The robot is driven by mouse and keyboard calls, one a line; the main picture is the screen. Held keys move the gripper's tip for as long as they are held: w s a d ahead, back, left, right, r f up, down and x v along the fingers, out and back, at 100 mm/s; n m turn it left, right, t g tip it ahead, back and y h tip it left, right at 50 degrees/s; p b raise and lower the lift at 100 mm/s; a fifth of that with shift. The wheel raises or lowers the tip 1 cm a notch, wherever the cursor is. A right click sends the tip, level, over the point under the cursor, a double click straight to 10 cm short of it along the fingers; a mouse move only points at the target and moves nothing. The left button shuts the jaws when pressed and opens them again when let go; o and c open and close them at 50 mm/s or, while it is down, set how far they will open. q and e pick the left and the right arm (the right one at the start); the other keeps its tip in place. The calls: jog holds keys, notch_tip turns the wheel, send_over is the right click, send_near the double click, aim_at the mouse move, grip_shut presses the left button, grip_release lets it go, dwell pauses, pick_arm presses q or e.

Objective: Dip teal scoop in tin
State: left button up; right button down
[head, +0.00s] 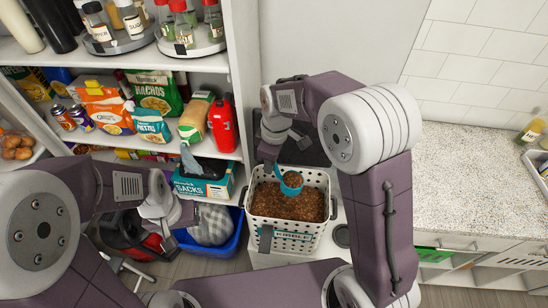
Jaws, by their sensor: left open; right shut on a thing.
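The tin is a white perforated bin (262,237) labelled KIBBLE, filled with brown kibble (287,207). The teal scoop (290,190) is over the back part of the bin, with brown kibble showing in its bowl. I cannot tell whether the bowl touches the kibble surface below it. My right gripper (272,163) is shut on the scoop's handle at the bin's back left, and partly hides it. My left gripper (186,214) is open and empty, left of the bin and apart from it.
Shelves on the left hold food bags, a red bottle (222,124), jars and a teal sacks box (204,186). A blue tub (222,244) with grey cloth stands left of the bin. A speckled counter (470,170) on the right is mostly clear.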

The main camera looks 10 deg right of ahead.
jog(key=shift+w+a+r+h+p, duration=0.2)
jog(key=shift+a+h+p, duration=0.5)
jog(key=shift+p, duration=0.8)
jog(key=shift+a, duration=0.1)
